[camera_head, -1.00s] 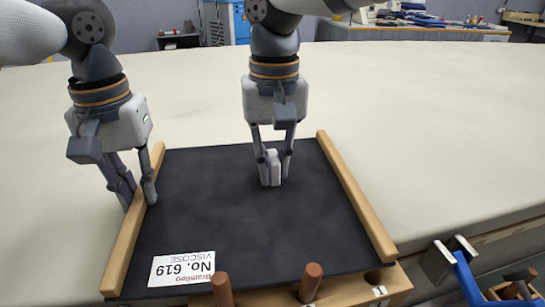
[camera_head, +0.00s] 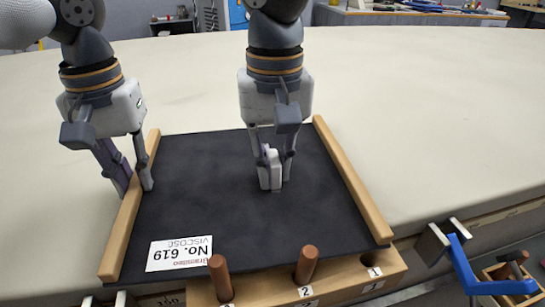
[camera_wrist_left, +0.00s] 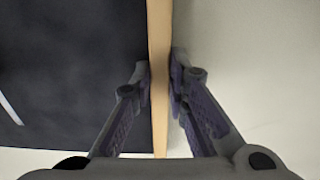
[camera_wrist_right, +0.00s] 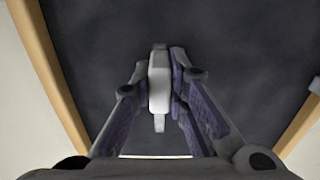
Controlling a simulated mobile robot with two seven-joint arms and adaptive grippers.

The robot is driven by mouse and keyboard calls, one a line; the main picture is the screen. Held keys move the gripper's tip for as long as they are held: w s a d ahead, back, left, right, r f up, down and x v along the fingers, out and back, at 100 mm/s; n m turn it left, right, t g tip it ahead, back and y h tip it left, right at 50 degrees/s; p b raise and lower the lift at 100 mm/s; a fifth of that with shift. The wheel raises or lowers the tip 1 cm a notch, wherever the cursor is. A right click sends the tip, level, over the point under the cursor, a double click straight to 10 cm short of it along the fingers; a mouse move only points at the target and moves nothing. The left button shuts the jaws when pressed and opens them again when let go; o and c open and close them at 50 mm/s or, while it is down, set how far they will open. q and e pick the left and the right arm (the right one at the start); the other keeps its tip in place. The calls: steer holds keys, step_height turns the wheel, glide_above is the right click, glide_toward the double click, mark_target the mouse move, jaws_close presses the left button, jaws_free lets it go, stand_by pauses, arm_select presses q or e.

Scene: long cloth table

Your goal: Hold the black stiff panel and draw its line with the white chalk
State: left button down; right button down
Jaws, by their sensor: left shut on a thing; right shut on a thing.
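The black stiff panel (camera_head: 225,225) lies flat on the table with a wooden strip along its left and right sides. My left gripper (camera_head: 133,190) is shut on the left wooden strip (camera_head: 122,235); the left wrist view shows the strip (camera_wrist_left: 159,110) between its fingers (camera_wrist_left: 161,80). The right wrist view shows the chalk (camera_wrist_right: 159,85) between the fingers. Whether its tip touches the panel cannot be told. I see no clear chalk line on the panel.
A white label (camera_head: 180,253) reading No. 619 VISCOSE lies on the panel's near left corner. A wooden block (camera_head: 340,278) with brown pegs (camera_head: 306,265) and numbered places stands at the near edge. A blue clamp (camera_head: 470,270) is at the right table edge. The far table (camera_head: 400,85) is clear.

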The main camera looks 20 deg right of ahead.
mark_target(263, 136)
steer(key=shift+s+a, duration=0.2)
steer(key=shift+s, duration=2.55)
steer(key=shift+w, duration=0.1)
steer(key=shift+w+d, duration=0.3)
steer(key=shift+w, duration=2.7)
steer(key=shift+w+d, duration=0.25)
steer(key=shift+w, duration=2.75)
steer(key=shift+w+d, duration=0.3)
steer(key=shift+w, duration=2.7)
step_height(263, 136, up, 7)
steer(key=shift+f, duration=3.05)
